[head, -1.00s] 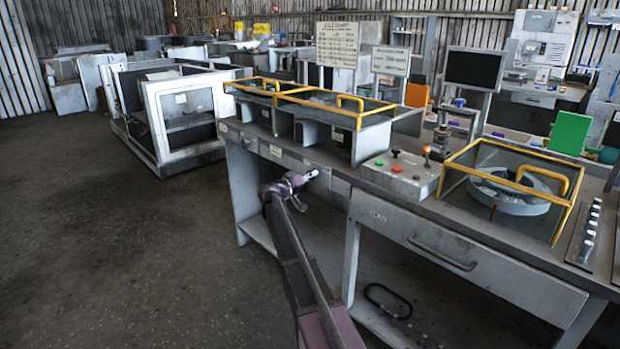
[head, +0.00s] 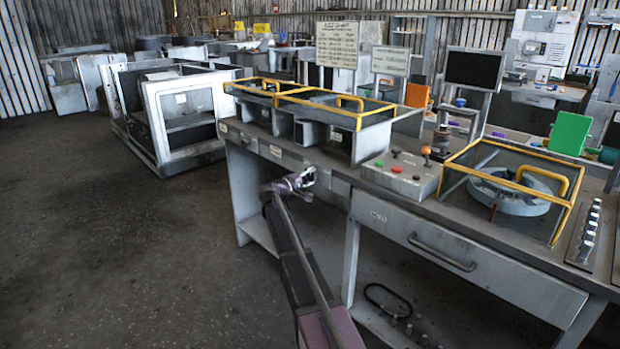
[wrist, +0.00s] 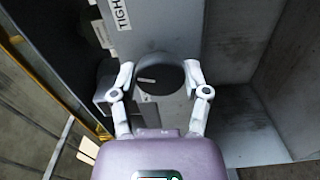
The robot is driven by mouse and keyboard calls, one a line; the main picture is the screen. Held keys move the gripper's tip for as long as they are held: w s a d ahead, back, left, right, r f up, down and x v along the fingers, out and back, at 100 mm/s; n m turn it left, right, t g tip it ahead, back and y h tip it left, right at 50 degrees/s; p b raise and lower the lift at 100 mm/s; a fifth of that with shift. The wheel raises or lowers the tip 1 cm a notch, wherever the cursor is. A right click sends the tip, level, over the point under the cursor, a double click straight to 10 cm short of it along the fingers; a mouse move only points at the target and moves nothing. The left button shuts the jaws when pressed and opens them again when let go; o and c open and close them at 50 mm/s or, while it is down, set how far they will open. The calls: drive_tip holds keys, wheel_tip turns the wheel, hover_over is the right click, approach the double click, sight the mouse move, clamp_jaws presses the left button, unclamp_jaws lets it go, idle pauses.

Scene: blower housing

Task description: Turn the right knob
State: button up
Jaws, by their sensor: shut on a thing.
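A round dark knob (wrist: 158,74) with a pale pointer line sits on the grey panel in the wrist view. My gripper (wrist: 160,76) has one finger on each side of the knob and is shut on it. Another dark knob-like part (wrist: 103,88) shows just left of the left finger. In the head view my gripper (head: 308,178) is at the front edge of the workbench, and the knob there is too small or hidden to make out.
A label reading "TIGH" (wrist: 121,12) is on the panel above the knob. The workbench (head: 450,215) carries yellow-framed boxes (head: 330,108), a control box with coloured buttons (head: 400,172) and a yellow-framed housing (head: 520,185). Open floor (head: 130,250) lies to the left.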

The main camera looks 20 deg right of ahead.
drive_tip(key=shift+d+n, duration=0.1)
drive_tip(key=shift+n, duration=1.5)
drive_tip(key=shift+w, duration=0.1)
drive_tip(key=o, duration=1.1)
drive_tip(key=shift+o, duration=0.2)
drive_tip(key=v, duration=1.2)
